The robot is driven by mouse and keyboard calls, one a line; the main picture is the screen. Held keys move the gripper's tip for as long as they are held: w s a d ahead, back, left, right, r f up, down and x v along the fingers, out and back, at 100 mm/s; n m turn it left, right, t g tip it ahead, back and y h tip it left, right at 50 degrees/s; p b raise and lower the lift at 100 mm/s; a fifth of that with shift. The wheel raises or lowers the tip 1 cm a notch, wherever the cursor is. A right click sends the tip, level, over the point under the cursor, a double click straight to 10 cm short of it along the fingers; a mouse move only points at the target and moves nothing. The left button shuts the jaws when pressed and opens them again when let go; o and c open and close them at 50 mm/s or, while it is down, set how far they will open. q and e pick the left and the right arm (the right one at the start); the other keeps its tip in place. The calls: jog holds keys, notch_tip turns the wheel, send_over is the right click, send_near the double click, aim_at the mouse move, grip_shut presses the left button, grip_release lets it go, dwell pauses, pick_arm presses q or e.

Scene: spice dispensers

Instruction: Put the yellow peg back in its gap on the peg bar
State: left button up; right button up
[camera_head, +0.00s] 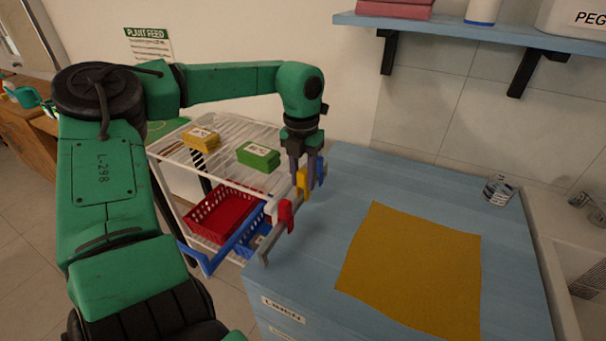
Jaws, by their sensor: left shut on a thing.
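The grey peg bar (267,250) stands along the left edge of the blue counter. A red peg (285,212) hangs on its near part and a blue peg (320,171) shows at its far part. My left gripper (304,178) points down over the bar and is shut on the yellow peg (302,184). The yellow peg shows between the red and blue pegs, in line with the bar. The fingers partly hide it, and I cannot tell whether it rests on the bar. My right gripper is not in view.
A mustard cloth (410,270) lies on the blue counter (390,175). A can (498,190) stands at the right. A white wire rack (220,150) left of the counter holds yellow boxes, a green box (258,156) and a red basket (222,213). A blue shelf (450,27) hangs above.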

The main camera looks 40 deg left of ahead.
pick_arm(q)
jog(key=shift+f+b, duration=0.85)
jog(key=shift+f, duration=0.3)
jog(key=o, duration=1.1)
jog(key=shift+c, duration=0.2)
jog(key=shift+r, duration=0.15)
notch_tip(320, 180, up, 9)
jog(key=p, duration=0.6)
jog(key=shift+p, duration=0.3)
